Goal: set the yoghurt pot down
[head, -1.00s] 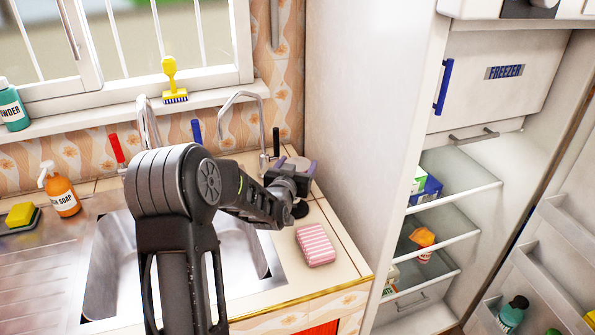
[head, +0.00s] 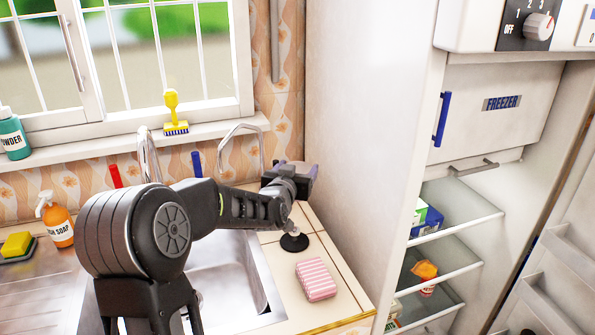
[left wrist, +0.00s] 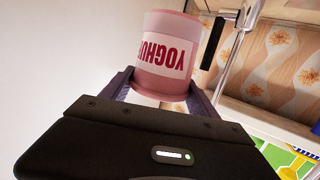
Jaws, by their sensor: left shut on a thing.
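The yoghurt pot (left wrist: 168,50) is pink with a white label with red letters in the left wrist view. Its lettering is upside down there, as is the room behind it. My left gripper (left wrist: 162,98) is shut on the pot, with a finger on either side. In the head view my left gripper (head: 292,173) is above the back right of the counter, near the white side wall. The pot is hidden there behind the gripper. My right gripper is not in view.
A pink striped sponge (head: 316,279) and a black round disc (head: 294,242) lie on the counter (head: 277,262) right of the sink (head: 232,275). A curved tap (head: 240,130) stands left of my gripper. The open fridge (head: 480,205) is at right.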

